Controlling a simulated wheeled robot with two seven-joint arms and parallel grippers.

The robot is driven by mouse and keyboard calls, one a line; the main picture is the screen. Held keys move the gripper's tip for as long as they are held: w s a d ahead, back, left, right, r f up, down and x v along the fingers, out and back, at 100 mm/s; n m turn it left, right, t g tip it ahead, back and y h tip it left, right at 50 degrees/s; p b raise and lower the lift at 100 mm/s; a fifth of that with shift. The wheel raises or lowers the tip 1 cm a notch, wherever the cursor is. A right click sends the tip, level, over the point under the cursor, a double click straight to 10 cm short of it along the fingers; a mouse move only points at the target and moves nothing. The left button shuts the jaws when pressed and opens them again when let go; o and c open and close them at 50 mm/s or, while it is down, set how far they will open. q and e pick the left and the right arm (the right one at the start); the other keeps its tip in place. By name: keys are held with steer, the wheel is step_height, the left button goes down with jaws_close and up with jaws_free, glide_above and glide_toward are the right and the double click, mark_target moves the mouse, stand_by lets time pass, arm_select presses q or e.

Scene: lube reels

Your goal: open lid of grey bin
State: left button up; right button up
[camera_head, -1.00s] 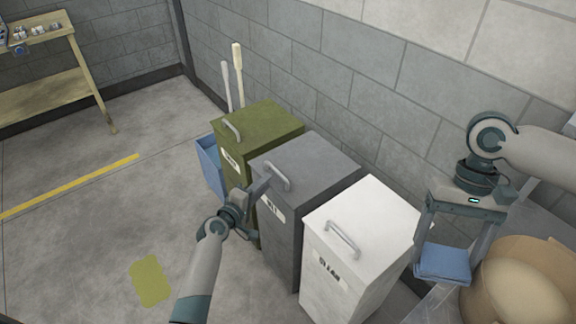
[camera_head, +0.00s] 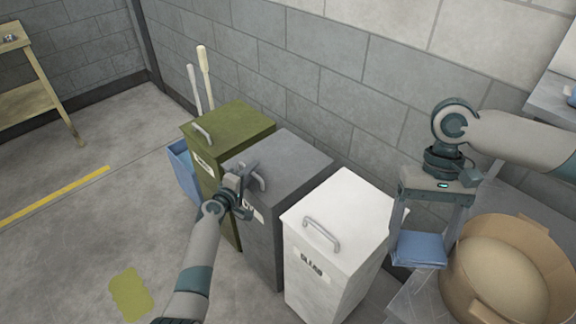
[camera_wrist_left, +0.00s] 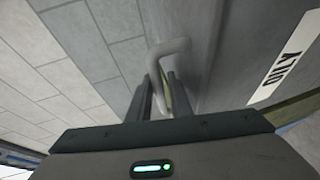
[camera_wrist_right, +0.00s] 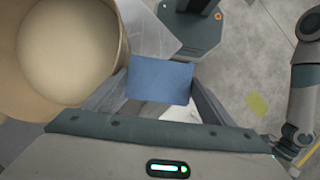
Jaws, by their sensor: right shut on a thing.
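The grey bin (camera_head: 285,160) stands between the green bin and the white bin, its lid down. Its curved metal handle (camera_head: 259,183) is partly hidden by my left gripper (camera_head: 246,176) in the head view. In the left wrist view the handle (camera_wrist_left: 168,47) lies at my left fingertips, and part of it reaches between the two fingers. These fingers are apart, with a visible gap; whether they touch the handle I cannot tell. My right gripper (camera_head: 424,240) is shut on a folded blue cloth (camera_wrist_right: 160,80), held at the right, away from the bins.
The green bin (camera_head: 230,130) and white bin (camera_head: 345,210) stand close on either side. A block wall (camera_head: 320,80) runs behind. A large tan round container (camera_head: 475,285) is beside my right gripper. The floor at the left is mostly clear, with a yellow-green patch (camera_head: 131,294).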

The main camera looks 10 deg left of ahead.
arm_select(q)
steer(key=shift+x, duration=1.4)
arm_select(e)
steer(key=shift+f, duration=0.35)
arm_select(q)
jaws_close()
arm_select(e)
steer(key=shift+r, duration=0.1)
